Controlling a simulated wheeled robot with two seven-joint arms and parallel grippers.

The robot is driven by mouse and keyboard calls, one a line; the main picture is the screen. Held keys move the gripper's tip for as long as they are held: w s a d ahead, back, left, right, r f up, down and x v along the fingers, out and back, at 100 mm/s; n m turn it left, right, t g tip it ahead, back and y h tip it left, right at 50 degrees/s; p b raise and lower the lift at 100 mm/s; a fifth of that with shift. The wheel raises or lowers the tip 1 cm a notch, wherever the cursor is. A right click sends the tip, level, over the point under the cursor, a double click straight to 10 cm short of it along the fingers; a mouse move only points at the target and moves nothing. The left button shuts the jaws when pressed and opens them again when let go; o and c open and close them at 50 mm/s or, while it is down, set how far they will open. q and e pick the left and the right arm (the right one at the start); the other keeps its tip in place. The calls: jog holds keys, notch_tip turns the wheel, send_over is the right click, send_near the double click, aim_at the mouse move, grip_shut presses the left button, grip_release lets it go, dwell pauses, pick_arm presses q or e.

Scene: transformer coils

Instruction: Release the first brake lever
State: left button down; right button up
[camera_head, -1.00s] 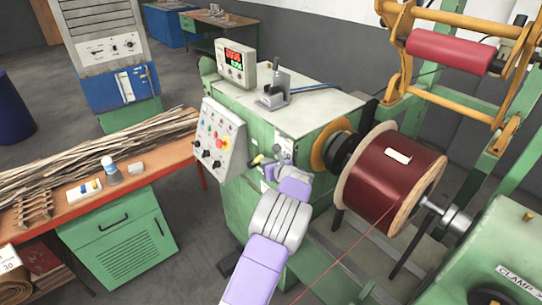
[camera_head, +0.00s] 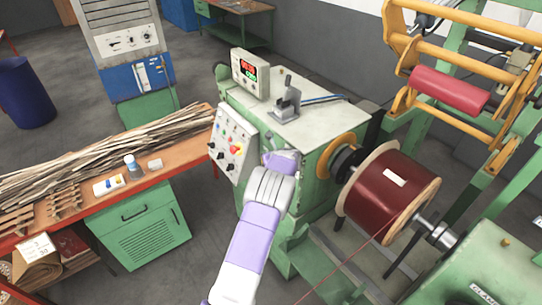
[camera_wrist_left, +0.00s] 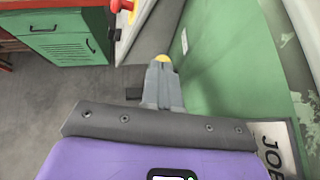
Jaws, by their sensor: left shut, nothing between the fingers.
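My left arm reaches up from the bottom of the head view to the green winding machine (camera_head: 310,150), and its purple wrist hides the fingertips there. In the left wrist view my left gripper (camera_wrist_left: 161,68) is shut, with nothing between its fingers. A yellow knob (camera_wrist_left: 165,58), which looks like the end of a lever, shows just past the fingertips. I cannot tell whether they touch it. The rest of the lever is hidden behind the gripper. In the head view the lever is hidden by my wrist. My right gripper is not in view.
The control panel (camera_head: 233,144) stands just left of my wrist, and its red button (camera_wrist_left: 119,5) shows in the left wrist view. The dark red wire spool (camera_head: 378,203) is to the right. An orange bench (camera_head: 178,158) with wooden strips is at the left.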

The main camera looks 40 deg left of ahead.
pick_arm(q)
jog(key=shift+w+a+r+p, duration=0.15)
jog(key=shift+w+a+p, duration=0.05)
jog(key=shift+a, duration=0.3)
jog(key=shift+w+a+r+p, duration=0.1)
jog(key=shift+w+a+p, duration=0.1)
jog(key=shift+a, duration=0.25)
jog(key=a+r+b+v, duration=0.1)
jog(key=b+v, duration=0.1)
jog(key=v, duration=1.1)
jog(key=shift+r, duration=0.3)
jog(key=shift+a, duration=0.1)
